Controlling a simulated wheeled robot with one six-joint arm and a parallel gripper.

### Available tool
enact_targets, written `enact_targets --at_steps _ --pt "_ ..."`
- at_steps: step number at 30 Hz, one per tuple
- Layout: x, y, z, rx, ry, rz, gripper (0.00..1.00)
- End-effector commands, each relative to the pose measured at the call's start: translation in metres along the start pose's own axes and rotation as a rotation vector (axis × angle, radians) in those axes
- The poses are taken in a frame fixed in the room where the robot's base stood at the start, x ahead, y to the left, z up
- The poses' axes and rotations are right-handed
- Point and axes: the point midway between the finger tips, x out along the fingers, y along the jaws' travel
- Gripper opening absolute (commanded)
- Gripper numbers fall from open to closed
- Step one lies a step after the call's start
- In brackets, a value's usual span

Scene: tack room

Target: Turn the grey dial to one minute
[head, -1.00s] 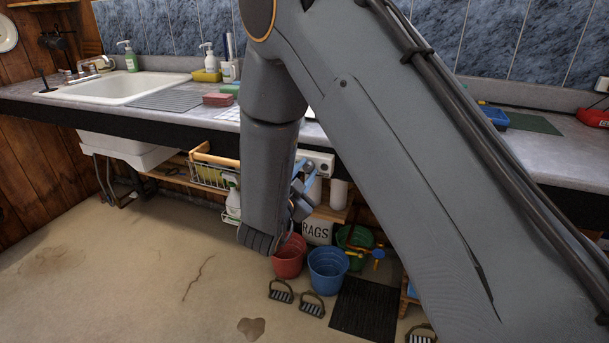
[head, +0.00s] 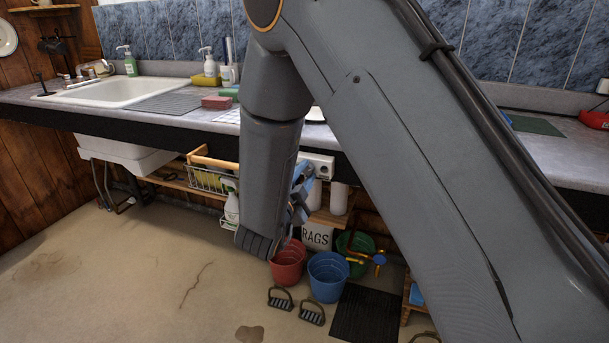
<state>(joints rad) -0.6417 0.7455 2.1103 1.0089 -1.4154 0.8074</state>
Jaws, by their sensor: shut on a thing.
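A white control panel (head: 319,163) is fixed under the front edge of the counter, partly behind my arm. My gripper (head: 305,176), with bluish fingers, is at the left part of this panel, mostly hidden behind my forearm. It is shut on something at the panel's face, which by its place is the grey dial. The dial itself is covered by the fingers and arm, so its pointer and marks cannot be read.
The counter (head: 190,117) with a white sink overhangs the panel. Below stand a red bucket (head: 288,263), a blue bucket (head: 328,277), a green bucket (head: 356,243) and a RAGS box (head: 317,236). A wire basket (head: 205,178) hangs left. The left floor is clear.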

Motion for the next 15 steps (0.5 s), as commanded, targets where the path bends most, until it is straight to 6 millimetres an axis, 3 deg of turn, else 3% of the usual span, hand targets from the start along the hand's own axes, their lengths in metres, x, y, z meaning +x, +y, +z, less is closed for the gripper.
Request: enact_targets --at_steps 4,5,8,15 --pt "0.0001 -0.0008 -0.0002 0.0 0.001 -0.002 0.02" --pt "0.0001 -0.0008 -0.0002 0.0 0.001 -0.002 0.26" --pt "0.0001 -0.0007 -0.0002 0.0 0.001 -0.001 0.43" --pt "0.0 -0.0002 -0.0001 -0.001 0.0 0.0 0.43"
